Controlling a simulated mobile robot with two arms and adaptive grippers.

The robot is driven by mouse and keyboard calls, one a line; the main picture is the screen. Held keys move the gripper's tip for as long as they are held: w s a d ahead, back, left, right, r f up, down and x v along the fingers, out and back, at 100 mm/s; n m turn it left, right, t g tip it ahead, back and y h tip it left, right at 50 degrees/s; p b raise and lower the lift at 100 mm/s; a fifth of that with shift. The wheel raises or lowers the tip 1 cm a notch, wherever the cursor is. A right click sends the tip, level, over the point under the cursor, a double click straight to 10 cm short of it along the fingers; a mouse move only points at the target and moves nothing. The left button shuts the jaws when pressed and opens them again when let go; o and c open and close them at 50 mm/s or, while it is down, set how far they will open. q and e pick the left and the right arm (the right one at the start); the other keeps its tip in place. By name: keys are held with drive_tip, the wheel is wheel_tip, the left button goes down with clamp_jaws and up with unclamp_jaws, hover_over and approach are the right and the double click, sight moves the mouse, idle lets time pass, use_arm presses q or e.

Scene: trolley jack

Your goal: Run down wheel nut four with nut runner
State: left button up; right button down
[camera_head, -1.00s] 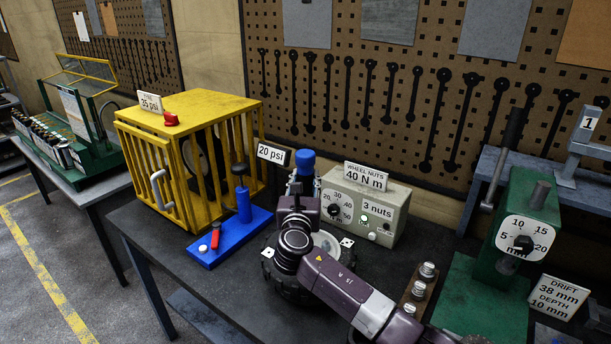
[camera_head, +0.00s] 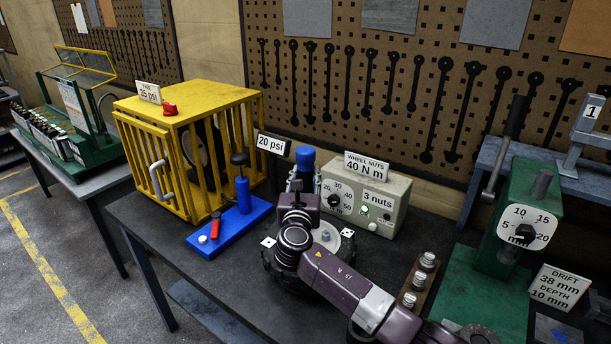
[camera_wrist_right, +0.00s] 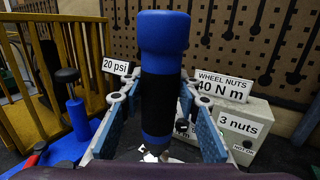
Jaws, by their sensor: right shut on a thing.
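The nut runner (camera_head: 305,157) has a blue cap and a black body, and stands upright over the wheel. It fills the middle of the right wrist view (camera_wrist_right: 164,75). My right gripper (camera_head: 300,187) is shut on the nut runner, with its blue-padded fingers on both sides of it. The wheel (camera_head: 348,250) lies flat on the table, its light hub partly hidden by my right arm. A stud or nut shows on the hub. The runner's lower end and its contact with any nut are hidden. My left gripper is not in view.
The grey controller box (camera_head: 395,205) reads "3 nuts" and carries a "WHEEL NUTS 40 N m" sign (camera_head: 366,167). Left are a blue pump stand (camera_head: 225,232) and a yellow cage (camera_head: 190,110). Several nuts stand on a wooden rack (camera_head: 416,290); a green press (camera_head: 490,290) is at right.

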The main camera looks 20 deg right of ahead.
sight(305, 168)
drive_tip(key=shift+f+b, duration=0.7)
drive_tip(key=shift+f, duration=0.2)
idle(0.7)
drive_tip(key=shift+s+f, duration=0.2)
drive_tip(key=shift+f, duration=0.4)
idle(2.1)
drive_tip(key=r+p, duration=0.2)
drive_tip(key=p, duration=0.1)
drive_tip(key=shift+w+d+r, duration=0.1)
drive_tip(key=shift+w+r, duration=0.15)
drive_tip(key=shift+r, duration=0.15)
wheel_tip(305, 168, up, 2)
drive_tip(key=shift+s+r+p, duration=0.1)
drive_tip(key=shift+p, duration=0.9)
drive_tip(key=shift+r+p, duration=0.75)
drive_tip(key=shift+f, duration=0.1)
